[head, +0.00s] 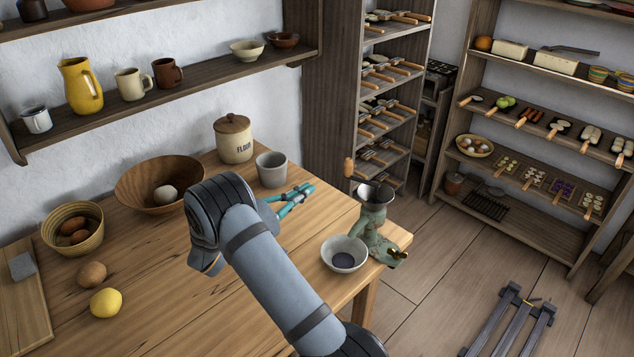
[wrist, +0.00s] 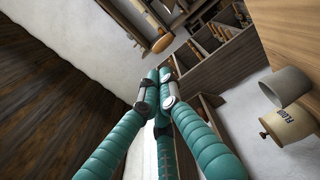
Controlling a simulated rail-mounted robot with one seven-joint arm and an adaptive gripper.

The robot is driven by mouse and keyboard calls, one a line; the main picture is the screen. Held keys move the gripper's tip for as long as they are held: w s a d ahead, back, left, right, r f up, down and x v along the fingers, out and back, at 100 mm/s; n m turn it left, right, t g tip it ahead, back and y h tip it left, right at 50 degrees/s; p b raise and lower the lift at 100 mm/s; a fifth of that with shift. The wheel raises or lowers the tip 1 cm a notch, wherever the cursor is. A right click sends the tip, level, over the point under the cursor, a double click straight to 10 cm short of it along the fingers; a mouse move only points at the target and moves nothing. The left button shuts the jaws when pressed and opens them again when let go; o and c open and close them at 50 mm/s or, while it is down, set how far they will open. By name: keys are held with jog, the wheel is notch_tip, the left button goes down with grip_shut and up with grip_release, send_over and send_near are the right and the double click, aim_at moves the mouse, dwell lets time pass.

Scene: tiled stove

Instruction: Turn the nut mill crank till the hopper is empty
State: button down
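The green nut mill (head: 378,217) stands at the right corner of the wooden table. Its metal hopper (head: 375,191) is on top; what is inside cannot be made out. The crank's wooden handle (head: 348,168) sticks up at the upper left of the hopper. A white bowl (head: 345,246) with something dark in the bottom stands in front of the mill. My gripper (head: 308,190) is left of the mill, apart from it, over the table. In the wrist view the teal fingers (wrist: 164,75) converge with their tips together, holding nothing visible.
A grey cup (head: 271,169) and a flour jar (head: 234,139) stand behind my gripper. A wooden bowl (head: 160,185), a basket (head: 73,229) and a lemon (head: 106,302) are to the left. Open floor lies beyond the table's right edge, before shelves (head: 540,140).

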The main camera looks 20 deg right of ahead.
aim_at(345, 166)
jog(key=p+x, duration=0.4)
jog(key=x, duration=0.9)
jog(key=shift+s+r, duration=0.1)
jog(key=shift+a+b, duration=0.1)
jog(key=shift+b, duration=0.3)
jog(key=shift+w+m+g+h+b, duration=0.4)
jog(key=shift+m+g+b, duration=0.1)
jog(key=shift+g+b, duration=0.15)
jog(key=shift+d, duration=0.2)
